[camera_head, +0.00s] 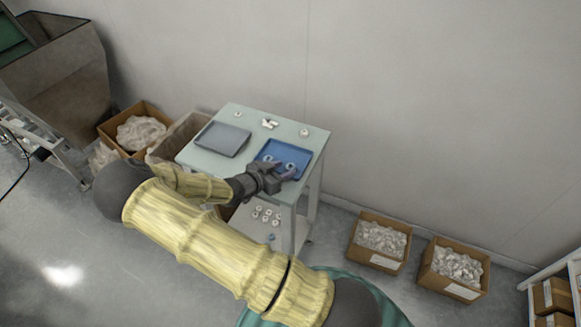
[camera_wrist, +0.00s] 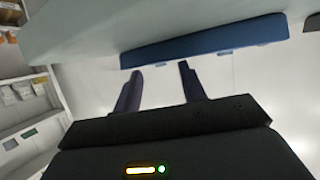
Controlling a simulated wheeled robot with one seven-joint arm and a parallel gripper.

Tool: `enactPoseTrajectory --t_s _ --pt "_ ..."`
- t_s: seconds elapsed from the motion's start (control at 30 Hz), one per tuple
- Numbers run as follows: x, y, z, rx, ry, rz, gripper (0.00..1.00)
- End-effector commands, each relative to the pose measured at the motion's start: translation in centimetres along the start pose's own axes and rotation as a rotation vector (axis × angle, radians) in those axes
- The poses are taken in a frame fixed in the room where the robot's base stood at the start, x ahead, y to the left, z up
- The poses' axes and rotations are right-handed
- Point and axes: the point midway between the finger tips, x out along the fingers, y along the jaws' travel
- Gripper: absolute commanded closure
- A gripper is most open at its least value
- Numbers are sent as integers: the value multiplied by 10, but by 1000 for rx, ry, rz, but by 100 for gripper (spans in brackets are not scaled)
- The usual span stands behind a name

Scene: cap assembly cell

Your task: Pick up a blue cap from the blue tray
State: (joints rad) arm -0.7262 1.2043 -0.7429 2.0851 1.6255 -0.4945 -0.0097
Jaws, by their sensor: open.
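The blue tray (camera_head: 292,150) lies on the right part of the small table. Small round caps (camera_head: 268,158) sit in it; they look whitish-blue and are too small to tell their exact color. One is close to the fingers. My gripper (camera_head: 284,170) reaches in over the tray's front edge from the left, its fingers apart and empty. In the wrist view the gripper (camera_wrist: 160,68) shows two dark fingers spread, with nothing between them. The side of the blue tray (camera_wrist: 205,41) shows beyond the fingertips. No cap shows in the wrist view.
A grey tray (camera_head: 223,139) lies on the table's left part (camera_head: 195,158). Small white parts (camera_head: 269,124) stand along the back edge. More parts (camera_head: 266,213) lie on a lower shelf. Cardboard boxes (camera_head: 378,242) stand on the floor, and a wall is behind the table.

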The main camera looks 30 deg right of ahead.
Motion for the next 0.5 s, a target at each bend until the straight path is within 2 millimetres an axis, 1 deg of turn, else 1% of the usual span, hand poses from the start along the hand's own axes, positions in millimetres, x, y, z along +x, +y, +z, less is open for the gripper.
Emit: enactPoseTrajectory --t_s 0.03,0.1,0.2,0.3,0.5 --pt "7 0 -3 -1 3 2 59" --pt "17 0 -2 -2 2 2 59" --pt "27 -1 -2 0 1 1 59" --pt "30 -1 -1 2 -1 1 59" --pt "29 -1 -1 2 -1 0 59"
